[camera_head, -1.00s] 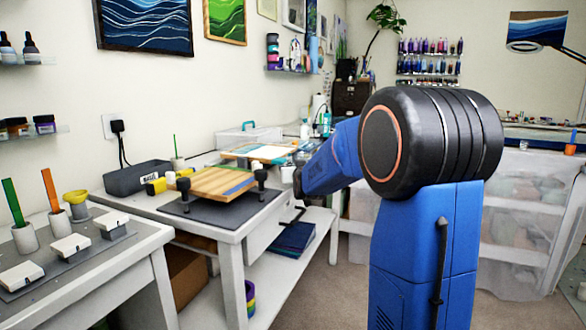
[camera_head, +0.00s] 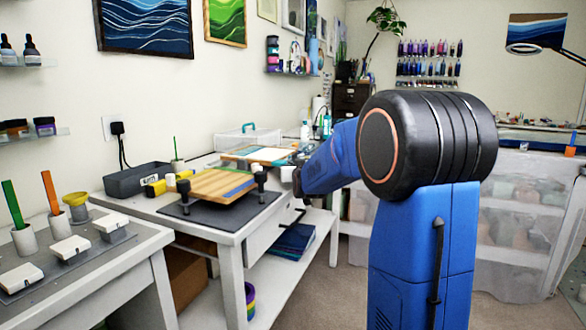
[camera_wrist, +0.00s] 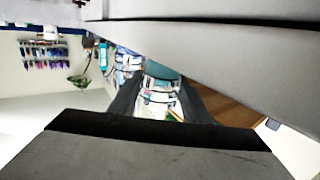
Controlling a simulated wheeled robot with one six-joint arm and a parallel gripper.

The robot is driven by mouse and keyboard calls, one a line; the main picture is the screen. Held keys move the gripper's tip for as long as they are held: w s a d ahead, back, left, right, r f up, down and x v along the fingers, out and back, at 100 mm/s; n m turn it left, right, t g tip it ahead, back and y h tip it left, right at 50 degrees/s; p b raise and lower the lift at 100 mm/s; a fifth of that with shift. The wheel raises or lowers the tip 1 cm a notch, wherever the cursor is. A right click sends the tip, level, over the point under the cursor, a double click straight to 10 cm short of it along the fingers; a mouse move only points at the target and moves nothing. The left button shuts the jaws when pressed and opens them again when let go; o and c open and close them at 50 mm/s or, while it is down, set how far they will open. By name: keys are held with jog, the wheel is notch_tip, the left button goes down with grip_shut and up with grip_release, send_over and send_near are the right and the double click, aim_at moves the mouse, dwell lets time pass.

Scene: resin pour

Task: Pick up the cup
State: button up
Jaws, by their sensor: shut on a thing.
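My gripper (camera_wrist: 165,95) shows in the wrist view as two grey and black fingers, one along the top and one along the bottom. Between them is a see-through cup (camera_wrist: 160,98) with teal at one end; its outline is hard to separate from the background. The gripper is shut on it. In the head view my blue arm reaches toward the back worktable, and only a small dark part of the gripper (camera_head: 297,183) shows at its far end.
A nearer table (camera_head: 130,262) at left carries white blocks and cups with coloured sticks. Clear drawers (camera_head: 520,225) stand at right.

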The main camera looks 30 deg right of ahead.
jog(key=v, duration=1.7)
jog(key=shift+s+f, duration=0.35)
jog(key=shift+f, duration=0.05)
jog(key=shift+a, duration=0.1)
